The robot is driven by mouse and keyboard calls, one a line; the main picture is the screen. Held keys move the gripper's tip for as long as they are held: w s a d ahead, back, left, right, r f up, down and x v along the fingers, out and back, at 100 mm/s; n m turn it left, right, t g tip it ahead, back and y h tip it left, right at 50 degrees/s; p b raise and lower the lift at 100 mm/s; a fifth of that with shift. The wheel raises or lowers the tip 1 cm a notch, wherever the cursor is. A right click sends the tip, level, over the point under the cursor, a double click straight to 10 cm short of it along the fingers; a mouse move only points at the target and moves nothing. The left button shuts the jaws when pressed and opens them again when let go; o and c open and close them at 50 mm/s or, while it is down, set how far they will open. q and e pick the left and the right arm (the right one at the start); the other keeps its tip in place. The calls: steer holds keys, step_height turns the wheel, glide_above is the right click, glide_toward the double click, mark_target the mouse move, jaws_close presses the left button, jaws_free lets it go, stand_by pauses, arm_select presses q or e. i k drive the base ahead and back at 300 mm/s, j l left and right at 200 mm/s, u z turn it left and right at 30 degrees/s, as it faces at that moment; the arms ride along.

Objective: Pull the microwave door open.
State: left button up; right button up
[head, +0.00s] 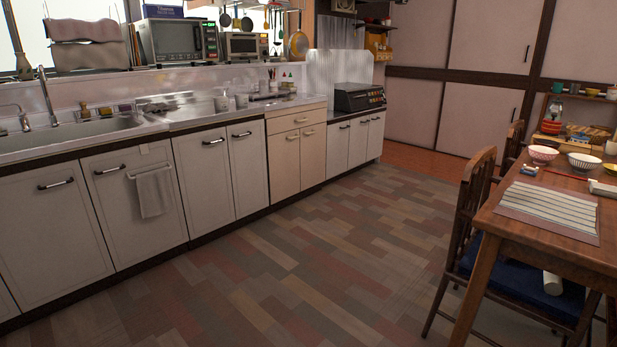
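A microwave (176,41) with a dark window and a control panel on its right stands on the shelf above the counter at the upper left. Its door looks shut. A second, smaller oven-like appliance (243,46) with a lit panel stands to its right on the same shelf. Neither of my grippers shows in the head view, so I cannot see where they are relative to the microwave.
A long counter with a sink (70,134) runs along the left above white cabinets. A black stove (359,97) stands at its far end. A wooden table (490,222) and chair (468,215) stand at the right. The floor (290,270) between is clear.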

mark_target(171, 40)
steer(key=i+l, duration=0.1)
steer(key=i, duration=0.4)
steer(key=i+u, duration=0.1)
steer(key=i, duration=0.45)
steer(key=i+l, duration=0.2)
steer(key=i, duration=0.3)
steer(key=i+l+u, duration=0.1)
steer(key=i, duration=0.4)
steer(key=i+l+u, duration=0.4)
steer(key=i, duration=0.3)
steer(key=i+l+u, duration=0.45)
steer(key=i, duration=0.2)
